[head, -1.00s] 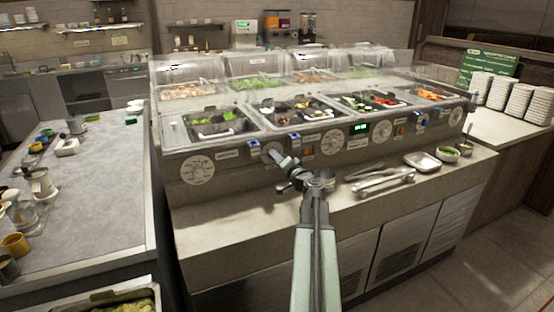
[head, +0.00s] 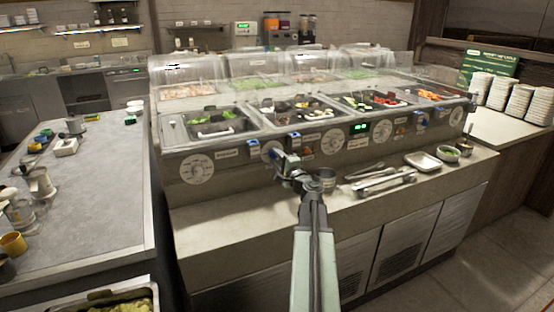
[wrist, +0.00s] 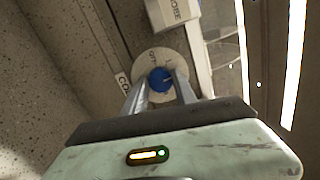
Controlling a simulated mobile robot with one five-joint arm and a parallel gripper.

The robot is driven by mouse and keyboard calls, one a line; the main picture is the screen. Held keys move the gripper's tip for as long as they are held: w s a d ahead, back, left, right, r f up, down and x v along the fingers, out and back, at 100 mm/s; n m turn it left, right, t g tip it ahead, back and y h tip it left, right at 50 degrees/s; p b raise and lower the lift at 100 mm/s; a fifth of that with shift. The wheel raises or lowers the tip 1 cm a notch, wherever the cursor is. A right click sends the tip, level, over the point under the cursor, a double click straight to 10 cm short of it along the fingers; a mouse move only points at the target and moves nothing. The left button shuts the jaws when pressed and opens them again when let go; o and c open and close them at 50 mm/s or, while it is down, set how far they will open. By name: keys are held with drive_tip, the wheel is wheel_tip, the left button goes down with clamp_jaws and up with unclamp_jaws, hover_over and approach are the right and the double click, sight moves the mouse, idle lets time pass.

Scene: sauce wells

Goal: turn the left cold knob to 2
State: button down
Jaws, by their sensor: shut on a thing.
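The left cold knob is the blue knob (wrist: 160,79) in the middle of a round pale dial plate (wrist: 166,62) in the wrist view. A partly covered label (wrist: 123,84) starting "CO" is beside it. My gripper (wrist: 158,88) has its two fingers on either side of the knob, shut on it. Its pointer and most dial marks are too small or hidden to read. In the head view my gripper (head: 280,160) is against the counter's front panel, covering the knob; part of the dial plate (head: 271,149) shows behind it.
A larger white dial (head: 197,168) is further left on the panel, and another dial (head: 333,141) is to the right. A small metal pot (head: 326,178) and tongs (head: 385,182) are on the ledge (head: 235,215) close to my arm. Food wells (head: 215,123) are above.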

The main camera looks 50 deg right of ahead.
drive_tip(key=shift+m, duration=0.5)
drive_tip(key=c, duration=1)
unclamp_jaws()
drive_tip(key=v, duration=0.8)
drive_tip(key=shift+b, duration=0.3)
